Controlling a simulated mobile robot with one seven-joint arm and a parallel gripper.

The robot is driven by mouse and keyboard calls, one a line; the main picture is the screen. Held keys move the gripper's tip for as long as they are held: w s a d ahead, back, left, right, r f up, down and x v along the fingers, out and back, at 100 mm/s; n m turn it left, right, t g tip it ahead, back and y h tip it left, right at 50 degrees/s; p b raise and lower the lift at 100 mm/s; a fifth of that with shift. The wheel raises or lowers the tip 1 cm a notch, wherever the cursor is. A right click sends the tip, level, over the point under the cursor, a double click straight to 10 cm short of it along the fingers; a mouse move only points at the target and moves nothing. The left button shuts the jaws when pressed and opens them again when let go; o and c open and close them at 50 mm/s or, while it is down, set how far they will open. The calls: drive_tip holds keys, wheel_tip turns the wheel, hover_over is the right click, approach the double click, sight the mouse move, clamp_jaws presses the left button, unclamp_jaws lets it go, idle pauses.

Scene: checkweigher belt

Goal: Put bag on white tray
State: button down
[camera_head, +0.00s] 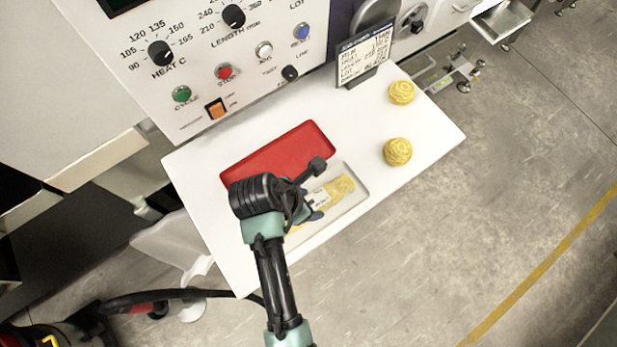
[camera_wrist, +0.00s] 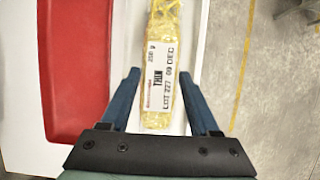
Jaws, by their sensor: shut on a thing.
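The bag (camera_head: 341,189) is a long, narrow yellow pack with a white printed label. It lies lengthwise within the outline of the white tray (camera_head: 338,209), on the white table. My gripper (camera_head: 314,204) is at the bag's near end. The white tray (camera_wrist: 127,45) shows beneath and beside the bag. I cannot tell whether the bag rests on the tray floor or hangs just above it. My wrist hides part of the near end.
An empty red tray (camera_head: 275,155) lies beside the white tray, towards the machine panel (camera_head: 205,50). Two yellow coiled balls (camera_head: 397,151) (camera_head: 401,92) sit on the table's right part. A sign (camera_head: 364,58) stands at the back. The table (camera_head: 440,135) is clear at the right edge.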

drive_tip(key=shift+f, duration=0.2)
drive_tip(key=shift+c, duration=0.6)
unclamp_jaws()
drive_tip(key=shift+r, duration=0.1)
drive_tip(key=v, duration=1.2)
drive_tip(key=w+r+m+t+y, duration=0.2)
drive_tip(key=w+r+m+t, duration=0.55)
drive_tip(key=r, duration=0.65)
drive_tip(key=w+r+m+t+y, duration=0.2)
drive_tip(key=w+r+m+t, duration=0.25)
drive_tip(key=w+r, duration=0.75)
drive_tip(key=s+d+r+m+t, duration=0.1)
drive_tip(key=s+r+m+t, duration=0.3)
drive_tip(key=r, duration=0.7)
drive_tip(key=s+d+r+m+t, duration=0.2)
drive_tip(key=s+r+m+t, duration=0.2)
drive_tip(key=r, duration=0.7)
drive_tip(key=s+d+r+m+t, duration=0.1)
drive_tip(key=s+r+m+t, duration=0.3)
drive_tip(key=r, duration=0.7)
drive_tip(key=shift+s+d+r+m+t+h, duration=0.2)
drive_tip(key=shift+d+m+t+h, duration=0.1)
drive_tip(key=shift+m, duration=0.3)
